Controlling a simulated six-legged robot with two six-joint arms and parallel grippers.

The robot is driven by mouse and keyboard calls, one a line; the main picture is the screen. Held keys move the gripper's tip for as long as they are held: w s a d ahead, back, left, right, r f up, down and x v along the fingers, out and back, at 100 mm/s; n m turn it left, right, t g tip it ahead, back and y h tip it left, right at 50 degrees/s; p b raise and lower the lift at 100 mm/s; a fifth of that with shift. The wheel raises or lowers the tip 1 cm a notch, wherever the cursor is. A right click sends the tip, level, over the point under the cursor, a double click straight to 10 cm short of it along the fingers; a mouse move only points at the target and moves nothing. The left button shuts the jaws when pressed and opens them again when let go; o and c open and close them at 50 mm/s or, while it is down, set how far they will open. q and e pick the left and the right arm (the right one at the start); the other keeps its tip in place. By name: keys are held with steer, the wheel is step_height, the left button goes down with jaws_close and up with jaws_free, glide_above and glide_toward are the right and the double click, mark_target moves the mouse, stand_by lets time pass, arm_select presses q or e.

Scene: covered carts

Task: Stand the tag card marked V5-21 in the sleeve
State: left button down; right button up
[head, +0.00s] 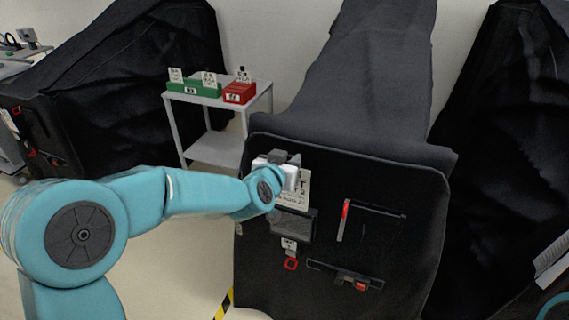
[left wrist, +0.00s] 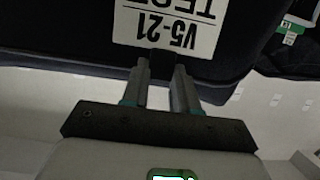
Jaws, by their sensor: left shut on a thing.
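My left gripper (head: 288,158) is shut on the white tag card (head: 303,190) and holds it by its upper edge at the front of the middle covered cart. In the left wrist view the card (left wrist: 168,28) reads V5-21 upside down, with its edge between the fingers (left wrist: 160,72). The card hangs roughly upright. A dark sleeve (head: 293,222) on the cart's black front is just below the card. I cannot tell whether the card's lower edge is inside it. My right gripper is not in view.
A small white label and red ring (head: 290,264) hang under the sleeve. A red-edged pocket (head: 343,220) and a strap with a red buckle (head: 358,285) are to the right. A white rack (head: 222,152) with green and red card boxes stands behind left. Covered carts flank both sides.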

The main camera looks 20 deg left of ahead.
arm_select(q)
steer(key=shift+w, duration=0.6)
step_height(320, 180, down, 2)
steer(key=shift+w+b, duration=0.15)
steer(key=shift+b, duration=0.55)
steer(key=shift+f+b, duration=0.85)
steer(key=shift+f, duration=0.05)
step_height(320, 180, down, 7)
steer(key=b, duration=0.6)
